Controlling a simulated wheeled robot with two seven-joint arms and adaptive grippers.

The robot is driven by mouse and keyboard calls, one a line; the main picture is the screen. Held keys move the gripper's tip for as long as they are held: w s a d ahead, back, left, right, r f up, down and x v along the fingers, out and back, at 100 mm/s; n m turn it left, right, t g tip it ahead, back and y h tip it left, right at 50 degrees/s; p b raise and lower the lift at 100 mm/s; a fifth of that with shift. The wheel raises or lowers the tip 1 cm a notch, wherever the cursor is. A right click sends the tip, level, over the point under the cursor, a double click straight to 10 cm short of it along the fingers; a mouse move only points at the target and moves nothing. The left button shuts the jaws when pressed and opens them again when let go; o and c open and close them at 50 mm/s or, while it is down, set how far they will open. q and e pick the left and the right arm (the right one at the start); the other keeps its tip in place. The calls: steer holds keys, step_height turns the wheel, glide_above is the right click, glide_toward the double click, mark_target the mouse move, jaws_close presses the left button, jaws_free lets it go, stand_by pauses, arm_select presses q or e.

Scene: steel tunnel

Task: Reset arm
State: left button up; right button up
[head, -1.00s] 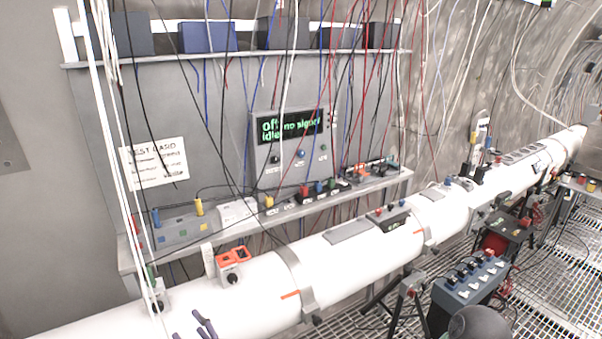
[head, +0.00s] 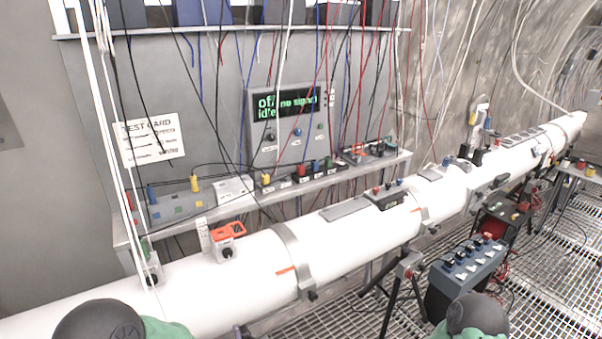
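Parts of my own arms show at the bottom edge of the head view. One dark rounded link with a green part is at the lower left. Another is at the lower right, in front of the blue-grey box. Neither gripper is in view, so I cannot see their fingers or whether they hold anything. The long white tube (head: 355,242) runs from the lower left to the upper right, just beyond my arms. No contact between my arms and the tube can be made out.
A blue-grey box with knobs (head: 468,262) stands at the lower right. A shelf (head: 290,195) with small devices runs behind the tube. A display panel (head: 290,127) reads "Off no signal idle". Many cables hang down. Metal grating (head: 550,275) covers the floor at right.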

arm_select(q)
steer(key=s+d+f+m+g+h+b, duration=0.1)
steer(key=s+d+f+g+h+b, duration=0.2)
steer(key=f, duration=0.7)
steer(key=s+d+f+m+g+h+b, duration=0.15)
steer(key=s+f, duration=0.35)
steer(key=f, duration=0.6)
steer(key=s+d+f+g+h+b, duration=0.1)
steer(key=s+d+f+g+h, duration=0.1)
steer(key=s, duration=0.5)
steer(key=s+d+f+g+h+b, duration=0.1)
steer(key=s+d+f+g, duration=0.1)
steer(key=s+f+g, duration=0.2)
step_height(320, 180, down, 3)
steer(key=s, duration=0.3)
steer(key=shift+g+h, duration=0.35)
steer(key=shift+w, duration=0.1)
